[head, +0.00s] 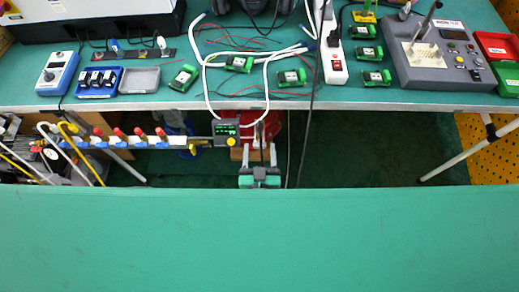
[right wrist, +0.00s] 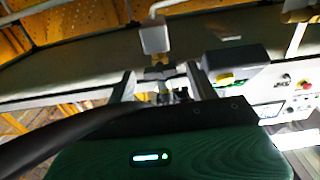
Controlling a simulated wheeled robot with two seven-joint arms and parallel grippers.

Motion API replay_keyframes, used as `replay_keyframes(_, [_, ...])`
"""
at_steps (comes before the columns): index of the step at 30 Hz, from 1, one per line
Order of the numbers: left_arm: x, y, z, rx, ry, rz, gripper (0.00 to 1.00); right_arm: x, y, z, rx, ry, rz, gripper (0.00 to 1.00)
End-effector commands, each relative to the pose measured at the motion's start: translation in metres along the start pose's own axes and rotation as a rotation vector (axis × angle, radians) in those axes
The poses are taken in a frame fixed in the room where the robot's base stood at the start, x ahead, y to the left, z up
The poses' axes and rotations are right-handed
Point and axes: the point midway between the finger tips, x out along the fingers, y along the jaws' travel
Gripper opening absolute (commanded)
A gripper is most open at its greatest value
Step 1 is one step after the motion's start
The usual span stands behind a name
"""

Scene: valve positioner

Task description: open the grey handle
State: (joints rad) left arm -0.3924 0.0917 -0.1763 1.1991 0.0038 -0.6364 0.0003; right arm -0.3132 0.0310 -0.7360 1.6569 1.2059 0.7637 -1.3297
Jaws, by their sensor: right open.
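My right gripper (head: 260,152) shows in the head view between the rear bench and the near green surface, its two fingers apart and pointing away. A dark upright part (head: 261,135) stands between and beyond the fingers. In the right wrist view the open fingers (right wrist: 160,76) have a small grey part (right wrist: 158,72) between or just beyond them. I cannot tell whether this is the grey handle or whether the fingers touch it. The positioner box (head: 226,127), with a display and yellow knob, is just left of the gripper. My left gripper is not in view.
A pipe row with red-topped valves (head: 140,132) runs left of the positioner. The rear bench (head: 130,100) carries cables, green modules and a grey control panel (head: 440,60). A broad green surface (head: 260,240) fills the foreground and is clear. A dark cable crosses the right wrist view.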

Motion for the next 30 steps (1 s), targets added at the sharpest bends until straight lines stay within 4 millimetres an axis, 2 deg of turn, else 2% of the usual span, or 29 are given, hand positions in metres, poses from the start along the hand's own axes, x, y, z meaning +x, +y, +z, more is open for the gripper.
replay_keyframes(10, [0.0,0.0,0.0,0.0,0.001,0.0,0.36,0.004,0.0,0.0,0.0,0.0,0.0,0.56])
replay_keyframes(15, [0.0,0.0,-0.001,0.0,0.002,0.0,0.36,0.003,0.0,0.0,0.001,0.0,0.0,0.23])
replay_keyframes(17, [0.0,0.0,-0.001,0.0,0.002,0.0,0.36,0.003,0.0,0.0,0.001,0.0,0.0,0.13])
replay_keyframes(23, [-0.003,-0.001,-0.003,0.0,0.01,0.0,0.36,0.003,0.0,-0.001,0.03,-0.001,0.0,0.14])
replay_keyframes(30, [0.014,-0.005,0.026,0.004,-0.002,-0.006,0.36,0.003,0.0,-0.001,0.202,-0.002,0.001,0.14])
